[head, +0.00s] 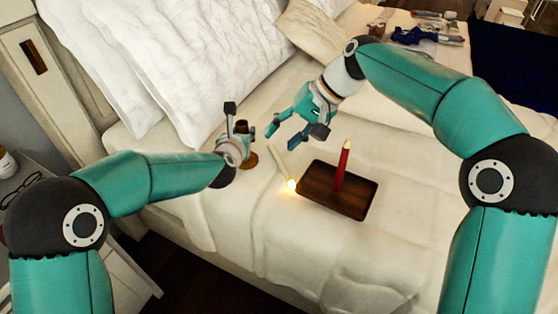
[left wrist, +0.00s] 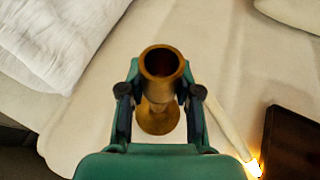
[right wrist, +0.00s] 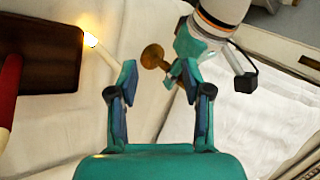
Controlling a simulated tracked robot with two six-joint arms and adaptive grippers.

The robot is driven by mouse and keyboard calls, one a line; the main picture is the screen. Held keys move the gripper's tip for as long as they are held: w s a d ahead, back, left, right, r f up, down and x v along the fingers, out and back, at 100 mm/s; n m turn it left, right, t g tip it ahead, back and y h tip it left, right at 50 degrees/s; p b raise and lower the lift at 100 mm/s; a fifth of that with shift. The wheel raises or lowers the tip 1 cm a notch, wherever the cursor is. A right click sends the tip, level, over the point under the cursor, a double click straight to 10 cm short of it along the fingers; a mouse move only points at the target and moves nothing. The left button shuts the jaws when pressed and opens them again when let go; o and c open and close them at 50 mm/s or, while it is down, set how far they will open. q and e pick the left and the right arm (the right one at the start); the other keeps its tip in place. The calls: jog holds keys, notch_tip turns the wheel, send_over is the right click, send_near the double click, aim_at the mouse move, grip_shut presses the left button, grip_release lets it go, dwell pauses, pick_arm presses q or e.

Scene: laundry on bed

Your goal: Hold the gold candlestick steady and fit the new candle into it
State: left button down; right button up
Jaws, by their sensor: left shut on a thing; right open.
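The gold candlestick (head: 250,159) is upright at the bed's left side, its cup open and empty in the left wrist view (left wrist: 161,64). My left gripper (head: 241,128) is shut on its stem. A slim cream candle (head: 279,162) lies on the sheet between candlestick and tray, a bright glow at its near end. It also shows in the right wrist view (right wrist: 105,49). A red candle (head: 342,165) with a pale tip stands upright on a dark wooden tray (head: 365,199). My right gripper (head: 295,130) is open and empty above the bed, behind the cream candle.
White pillows (head: 180,65) lie at the head of the bed. The nightstand (head: 90,245) on the left holds glasses. Small items and a dark blue cloth (head: 413,36) lie at the far right. The sheet in front of the tray is clear.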

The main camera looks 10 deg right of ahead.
jog(key=w+d+f+n+h, duration=0.2)
jog(key=d+n+h, duration=0.1)
jog(key=d+h, duration=0.1)
jog(key=n+h, duration=0.2)
jog(key=h, duration=0.1)
send_over(282, 163)
jog(key=f, duration=0.6)
jog(key=s+f, duration=0.1)
jog(key=f, duration=0.2)
jog(key=shift+d, duration=0.15)
jog(key=shift+w+f, duration=0.25)
jog(key=shift+f, duration=1.1)
jog(key=shift+w+f, duration=0.2)
jog(key=shift+f, duration=1.15)
grip_shut()
